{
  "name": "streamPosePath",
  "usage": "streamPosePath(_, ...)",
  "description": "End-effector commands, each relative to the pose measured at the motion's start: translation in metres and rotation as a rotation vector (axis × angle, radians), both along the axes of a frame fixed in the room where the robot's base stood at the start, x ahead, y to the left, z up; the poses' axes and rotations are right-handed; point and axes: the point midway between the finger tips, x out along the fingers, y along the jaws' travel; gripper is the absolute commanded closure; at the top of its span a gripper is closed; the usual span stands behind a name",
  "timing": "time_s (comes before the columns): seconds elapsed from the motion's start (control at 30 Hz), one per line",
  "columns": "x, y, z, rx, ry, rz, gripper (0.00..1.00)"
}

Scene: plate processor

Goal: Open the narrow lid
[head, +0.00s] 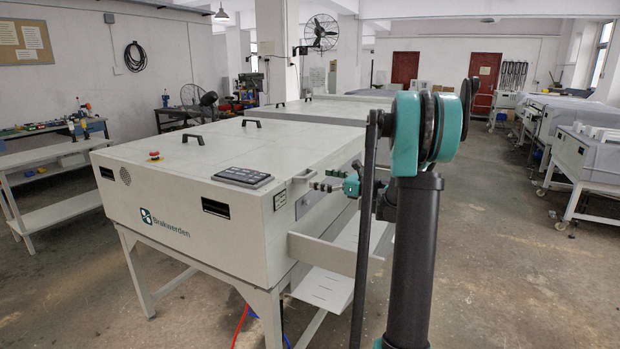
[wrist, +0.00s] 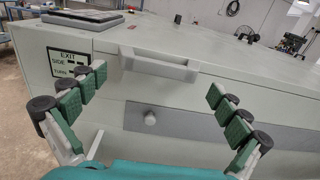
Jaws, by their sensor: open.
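The plate processor (head: 200,222) is a large pale grey machine on legs. A light grey bar handle (wrist: 158,66) sits at the upper edge of its exit side in the wrist view, and also shows in the head view (head: 300,184). I take this handle to belong to the narrow lid; the lid's seams are hard to make out, and it looks closed. My gripper (wrist: 157,84) is open, its green-padded fingers spread to the left and right of the handle, with no contact visible. In the head view my gripper (head: 330,187) is small, beside the machine's right side.
A dark control panel (head: 242,177) and red stop button (head: 155,156) sit on top. Two black handles (head: 192,139) (head: 251,122) stand on the wide top. A tray (head: 325,288) juts from the exit side.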

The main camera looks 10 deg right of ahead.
Motion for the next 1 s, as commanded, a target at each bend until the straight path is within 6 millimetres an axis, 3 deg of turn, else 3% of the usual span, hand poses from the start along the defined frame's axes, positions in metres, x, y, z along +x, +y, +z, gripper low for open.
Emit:
streamPosePath(0.23,0.020,0.028,0.000,0.000,0.000,0.001,0.00)
streamPosePath(0.67,0.025,0.034,0.000,0.000,0.000,0.000,0.00)
streamPosePath(1.0,0.025,0.034,0.000,0.000,0.000,0.000,0.42)
